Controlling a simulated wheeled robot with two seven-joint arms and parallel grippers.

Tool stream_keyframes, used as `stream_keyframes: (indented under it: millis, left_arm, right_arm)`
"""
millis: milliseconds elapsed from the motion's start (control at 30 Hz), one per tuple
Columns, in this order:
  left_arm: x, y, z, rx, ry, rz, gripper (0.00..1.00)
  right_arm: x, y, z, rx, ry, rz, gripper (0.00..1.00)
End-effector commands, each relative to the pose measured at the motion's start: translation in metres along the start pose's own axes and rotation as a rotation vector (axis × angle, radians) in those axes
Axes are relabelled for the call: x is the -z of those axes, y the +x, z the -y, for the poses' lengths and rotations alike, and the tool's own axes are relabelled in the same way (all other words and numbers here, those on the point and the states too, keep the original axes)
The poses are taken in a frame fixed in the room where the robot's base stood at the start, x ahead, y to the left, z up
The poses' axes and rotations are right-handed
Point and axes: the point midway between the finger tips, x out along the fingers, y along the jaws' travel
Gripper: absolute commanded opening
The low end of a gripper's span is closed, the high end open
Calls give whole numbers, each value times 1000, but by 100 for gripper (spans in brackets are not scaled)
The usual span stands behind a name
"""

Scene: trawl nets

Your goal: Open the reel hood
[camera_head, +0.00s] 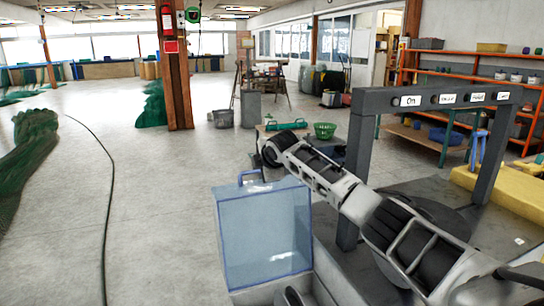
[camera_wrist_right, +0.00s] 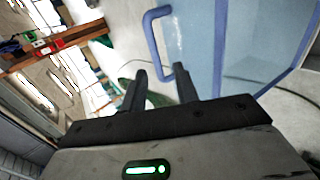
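The reel hood (camera_head: 262,235) is a see-through bluish panel with blue edges, standing upright at the lower middle of the head view. Its blue handle (camera_head: 248,176) is at its top edge. The hood (camera_wrist_right: 215,45) and handle (camera_wrist_right: 158,40) also show close up in the right wrist view. My right gripper (camera_wrist_right: 160,85) has its two dark fingers apart, with nothing held between them. The handle lies just beyond the fingertips, its lower end near the right-hand finger; I cannot tell whether they touch. In the head view, the right fingertips are not clear. My left gripper is not in view.
A dark grey frame (camera_head: 357,165) with labelled controls stands to the right of the hood, behind my right arm. A green basket (camera_head: 325,130) is farther back. A red-brown post (camera_head: 177,80) stands behind. The floor (camera_head: 150,210) left of the hood is mostly clear, with a cable.

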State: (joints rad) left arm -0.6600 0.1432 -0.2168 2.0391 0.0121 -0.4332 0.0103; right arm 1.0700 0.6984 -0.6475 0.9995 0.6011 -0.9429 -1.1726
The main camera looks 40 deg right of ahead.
Motion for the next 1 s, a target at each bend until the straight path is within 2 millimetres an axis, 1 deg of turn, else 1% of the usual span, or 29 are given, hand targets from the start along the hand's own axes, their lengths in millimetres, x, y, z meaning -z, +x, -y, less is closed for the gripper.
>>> stream_keyframes:
  millis: [33, 167, 300, 500, 600, 700, 1000]
  left_arm:
    - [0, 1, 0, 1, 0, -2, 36]
    - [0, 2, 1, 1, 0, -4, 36]
    - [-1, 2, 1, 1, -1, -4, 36]
    - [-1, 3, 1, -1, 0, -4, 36]
    - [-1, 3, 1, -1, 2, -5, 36]
    - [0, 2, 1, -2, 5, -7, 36]
    - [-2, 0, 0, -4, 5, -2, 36]
  right_arm:
    - [-1, -9, 0, -3, -1, 0, 30]
    - [-1, -31, 0, -3, -2, 1, 30]
    - [-1, -58, 0, -3, -1, 0, 30]
    - [-1, -89, 0, -2, -1, 0, 30]
    - [0, -97, 0, 0, 0, -1, 30]
    - [0, -102, 0, 1, 0, 0, 30]
    - [0, -102, 0, 1, 0, -1, 30]
